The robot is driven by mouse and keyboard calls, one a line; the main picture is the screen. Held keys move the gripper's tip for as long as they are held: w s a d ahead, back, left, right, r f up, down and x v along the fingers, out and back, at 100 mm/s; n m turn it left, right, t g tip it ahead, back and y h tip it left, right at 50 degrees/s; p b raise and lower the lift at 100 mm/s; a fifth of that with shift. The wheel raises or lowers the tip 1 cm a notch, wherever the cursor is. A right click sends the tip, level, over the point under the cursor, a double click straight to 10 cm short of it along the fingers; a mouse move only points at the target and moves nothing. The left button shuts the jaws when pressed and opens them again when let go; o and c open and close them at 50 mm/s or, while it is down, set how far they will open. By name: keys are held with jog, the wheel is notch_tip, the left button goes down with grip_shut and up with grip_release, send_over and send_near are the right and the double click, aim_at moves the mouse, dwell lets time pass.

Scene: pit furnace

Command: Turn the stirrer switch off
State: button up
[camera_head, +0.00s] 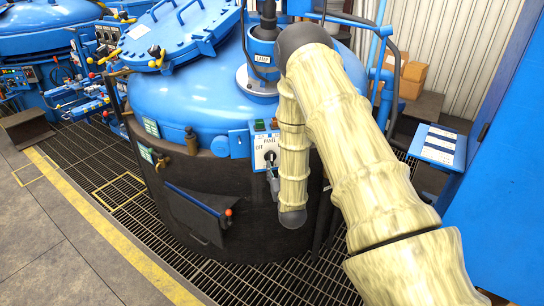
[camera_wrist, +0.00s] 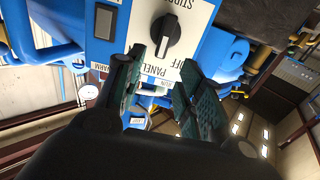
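The stirrer switch is a black rotary knob (camera_wrist: 168,34) with a white mark, on a white panel plate that appears upside down in the wrist view. "OFF", "PANEL" and part of "STIRR" can be read around it. The same panel (camera_head: 265,150) shows on the front of the blue and dark vessel in the head view, with the knob small and dark on it. My gripper (camera_wrist: 165,62) is open, its two fingers spread just short of the knob, which lies beyond the gap between them. In the head view my gripper (camera_head: 273,183) is small, just below the panel.
A grey button (camera_wrist: 104,22) marked "WARM" sits beside the knob in the wrist view. A green and a red button (camera_head: 267,125) top the panel. A hinged blue lid (camera_head: 180,35) stands on the vessel (camera_head: 190,95). A ledge with a red-ended handle (camera_head: 200,200) juts out below.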

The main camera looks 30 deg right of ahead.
aim_at(272, 155)
jog(key=p+x, duration=0.2)
jog(key=x, duration=0.6)
jog(key=shift+w+f, duration=0.1)
jog(key=shift+w, duration=0.2)
jog(key=shift+c, duration=0.5)
grip_shut()
